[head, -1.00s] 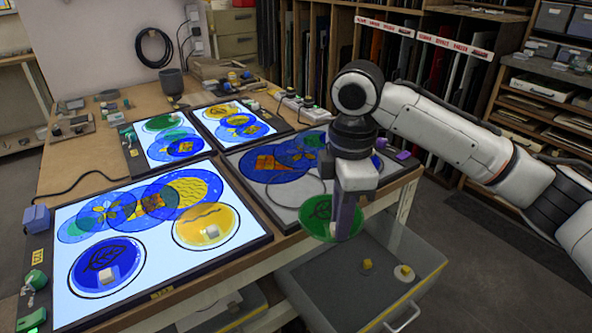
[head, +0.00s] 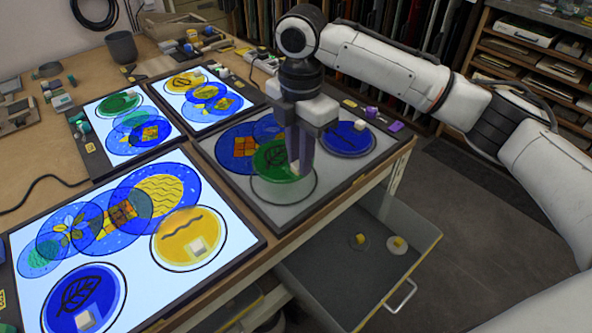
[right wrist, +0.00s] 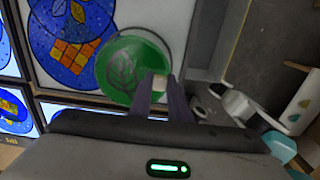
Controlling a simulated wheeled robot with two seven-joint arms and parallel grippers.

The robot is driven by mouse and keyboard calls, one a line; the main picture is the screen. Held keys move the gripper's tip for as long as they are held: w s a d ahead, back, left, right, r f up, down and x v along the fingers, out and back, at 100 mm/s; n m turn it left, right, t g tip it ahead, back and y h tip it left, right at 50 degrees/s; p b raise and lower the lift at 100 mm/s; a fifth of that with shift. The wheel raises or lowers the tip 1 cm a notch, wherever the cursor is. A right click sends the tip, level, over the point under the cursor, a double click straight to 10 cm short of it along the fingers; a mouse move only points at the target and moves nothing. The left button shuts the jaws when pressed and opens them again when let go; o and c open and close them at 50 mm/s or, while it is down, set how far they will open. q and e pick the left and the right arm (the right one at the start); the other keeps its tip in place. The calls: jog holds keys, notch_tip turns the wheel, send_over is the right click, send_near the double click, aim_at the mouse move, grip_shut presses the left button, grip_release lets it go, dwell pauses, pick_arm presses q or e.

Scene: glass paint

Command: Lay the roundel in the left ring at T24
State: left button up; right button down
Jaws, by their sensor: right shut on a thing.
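My right gripper (head: 298,165) is shut on the pale knob of a green roundel (head: 270,157) with a dark leaf drawing. The roundel is over the unlit grey panel (head: 240,190) and looks held above it. It covers the far part of the left black ring (head: 283,203); the ring's near part shows bare. In the right wrist view the green roundel (right wrist: 118,72) and its knob (right wrist: 160,82) sit between the fingertips. A blue roundel (head: 348,138) lies at the right ring. I cannot read a T24 label. My left gripper is out of view.
Blue patterned discs (head: 238,146) lie overlapping on the panel behind the roundel. A large lit panel (head: 150,270) with a yellow roundel (head: 188,238) is at the left, and smaller lit panels stand behind. An open drawer (head: 345,280) juts out below the front edge.

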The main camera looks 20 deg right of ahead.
jog(key=shift+f, duration=2.75)
jog(key=c, duration=1.7)
grip_release()
jog(key=shift+o, duration=0.2)
notch_tip(320, 180, up, 12)
jog(key=shift+r, duration=0.2)
